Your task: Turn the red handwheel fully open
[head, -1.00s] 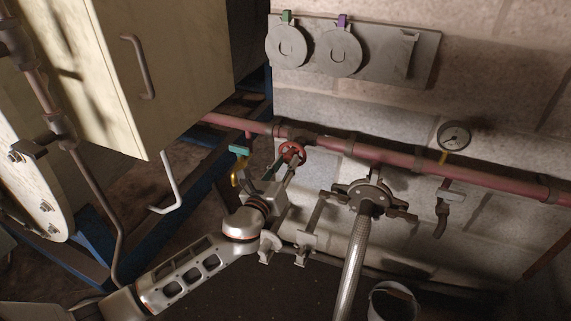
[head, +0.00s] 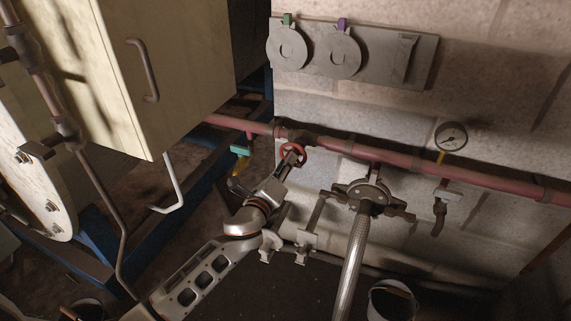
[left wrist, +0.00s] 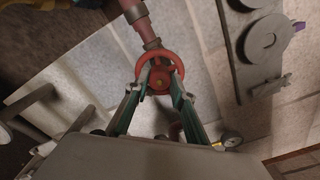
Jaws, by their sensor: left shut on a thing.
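The red handwheel (head: 293,155) sits on the pink pipe (head: 395,160) low on the wall in the head view, partly hidden by my gripper. My left gripper (head: 288,160) reaches it from below left. The fingers of my left gripper (left wrist: 160,72) lie at the left and right of the hub, across the lower part of the wheel. They are shut on the handwheel. My right gripper is not in view.
A pressure gauge (head: 451,137) stands on the pipe at the right. A clamp-like fitting (head: 362,195) is right of my gripper. A cream cabinet (head: 165,70) is at the upper left. A bucket (head: 392,301) stands on the floor.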

